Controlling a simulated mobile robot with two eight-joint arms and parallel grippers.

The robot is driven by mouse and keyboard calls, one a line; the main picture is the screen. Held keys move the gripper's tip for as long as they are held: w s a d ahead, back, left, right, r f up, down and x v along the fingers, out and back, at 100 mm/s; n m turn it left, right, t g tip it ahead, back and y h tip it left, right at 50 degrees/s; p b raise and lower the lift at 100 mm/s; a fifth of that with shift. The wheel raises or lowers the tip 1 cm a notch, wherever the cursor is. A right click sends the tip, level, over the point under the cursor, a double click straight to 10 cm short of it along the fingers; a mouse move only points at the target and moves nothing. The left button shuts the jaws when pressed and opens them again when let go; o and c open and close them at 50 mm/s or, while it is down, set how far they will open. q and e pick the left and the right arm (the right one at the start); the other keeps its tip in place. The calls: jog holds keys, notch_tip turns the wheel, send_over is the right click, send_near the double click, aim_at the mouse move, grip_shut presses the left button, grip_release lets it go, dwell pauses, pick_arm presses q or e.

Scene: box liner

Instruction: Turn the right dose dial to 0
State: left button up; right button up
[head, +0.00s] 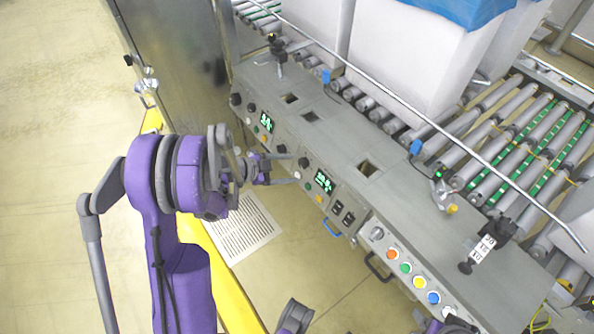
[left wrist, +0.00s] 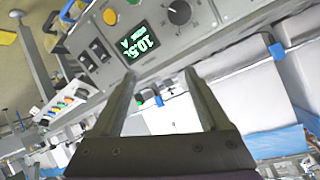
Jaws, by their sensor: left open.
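The right dose dial is a dark round knob (head: 303,161) on the sloped front of the grey control panel, just left of the right green display (head: 324,181). In the left wrist view the dial (left wrist: 179,13) sits at the top, with white scale marks around it, beside the green display (left wrist: 139,45), whose large digits look like 10.5. The dial's exact setting is too small to read. My left gripper (head: 293,168) is open and empty, its fingers pointing at the panel close to the dial. In the left wrist view its fingertips (left wrist: 160,75) are apart from the dial.
Another green display (head: 266,122) and more dark knobs (head: 251,107) are farther left on the panel. Rocker switches (head: 342,213), a blue handle (head: 332,229) and coloured buttons (head: 419,282) are to the right. Rollers and white boxes stand behind.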

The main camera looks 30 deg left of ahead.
aim_at(301, 164)
pick_arm(q)
jog(key=a+f+m+t+b, duration=0.2)
jog(key=a+f+t, duration=0.1)
jog(key=a+f, duration=0.3)
jog(key=b+x, duration=0.1)
jog(key=x, duration=0.9)
jog(key=shift+d+f, duration=0.1)
pick_arm(e)
notch_tip(301, 164, down, 5)
jog(key=shift+r, duration=0.2)
pick_arm(q)
grip_shut()
pick_arm(e)
jog(key=shift+f, duration=0.1)
